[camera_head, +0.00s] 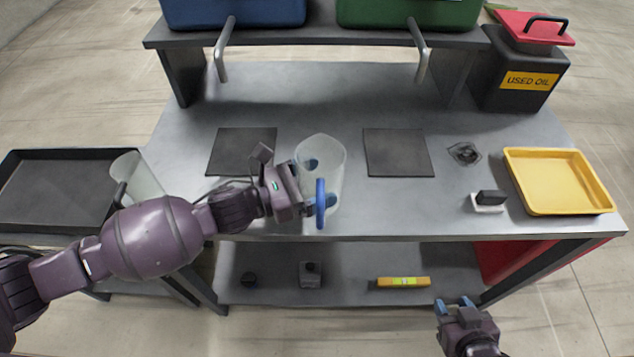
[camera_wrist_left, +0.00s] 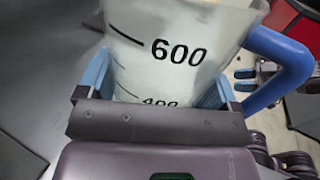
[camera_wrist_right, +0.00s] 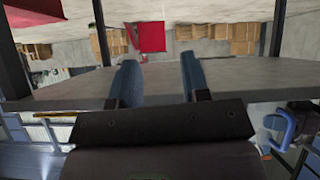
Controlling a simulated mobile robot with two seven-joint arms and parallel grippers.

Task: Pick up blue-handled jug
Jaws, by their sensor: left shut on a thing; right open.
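The blue-handled jug (camera_head: 330,163) is translucent and stands roughly upright over the front middle of the grey bench. Its blue handle (camera_head: 320,204) faces the bench's front edge. My left gripper (camera_head: 308,186) comes from the left and is shut on the jug's body. In the left wrist view the jug (camera_wrist_left: 170,60), with 600 and 400 marks, sits between the blue fingers, its handle to the right. I cannot tell whether its base touches the bench. My right gripper (camera_head: 455,303) is open and empty, in front of the bench; its fingers also show in the right wrist view (camera_wrist_right: 158,80).
Two dark mats (camera_head: 398,165) lie on the bench (camera_head: 300,95). A yellow tray (camera_head: 612,207) and a used oil can (camera_head: 510,95) are at the right. A dark-handled jug (camera_head: 142,172) and a black tray (camera_head: 60,153) are at the left. A raised shelf (camera_head: 320,37) carries blue and green bins.

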